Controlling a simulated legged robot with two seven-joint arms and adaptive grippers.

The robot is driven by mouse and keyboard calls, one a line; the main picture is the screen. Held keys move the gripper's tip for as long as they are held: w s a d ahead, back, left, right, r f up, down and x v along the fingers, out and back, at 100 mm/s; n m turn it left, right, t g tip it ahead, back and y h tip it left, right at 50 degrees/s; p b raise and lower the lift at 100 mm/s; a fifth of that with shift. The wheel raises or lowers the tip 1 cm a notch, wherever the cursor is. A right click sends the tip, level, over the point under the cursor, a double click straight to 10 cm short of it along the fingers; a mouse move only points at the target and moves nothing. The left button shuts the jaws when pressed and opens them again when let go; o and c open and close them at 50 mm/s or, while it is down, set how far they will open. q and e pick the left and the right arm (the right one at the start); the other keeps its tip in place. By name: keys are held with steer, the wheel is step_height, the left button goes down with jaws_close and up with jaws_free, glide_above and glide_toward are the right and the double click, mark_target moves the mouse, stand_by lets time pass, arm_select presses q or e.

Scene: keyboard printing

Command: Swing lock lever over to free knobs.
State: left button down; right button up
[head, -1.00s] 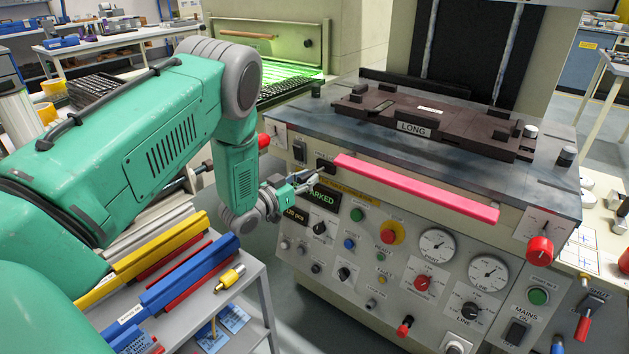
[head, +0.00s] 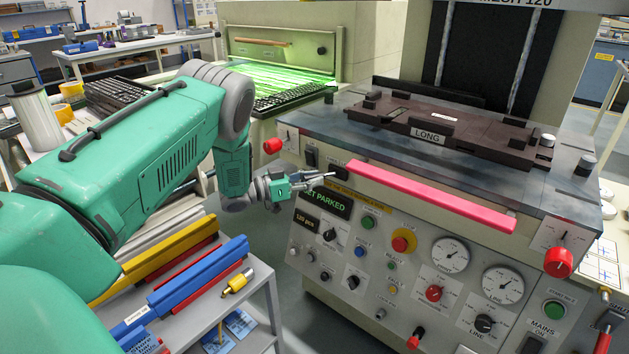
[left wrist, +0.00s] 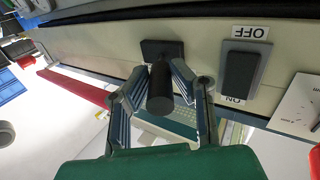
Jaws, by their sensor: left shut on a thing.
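In the head view the fingers partly hide the lever. A red knob (head: 273,146) sits at the panel's left end, and another red knob (head: 558,262) sits at its right end. My right gripper is not in view.
A black rocker switch (left wrist: 240,73) marked ON and OFF is close beside the gripper. A display (head: 326,202) reading PARKED and a red stop button (head: 404,240) lie below. A grey cart (head: 258,290) with blue and yellow bars stands below my left arm.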

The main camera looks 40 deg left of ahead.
arm_select(q)
steer(key=shift+a, duration=0.15)
steer(key=c, duration=1.4)
jaws_free()
steer(key=shift+a, duration=0.1)
steer(key=v, duration=1.2)
steer(key=shift+f, duration=0.2)
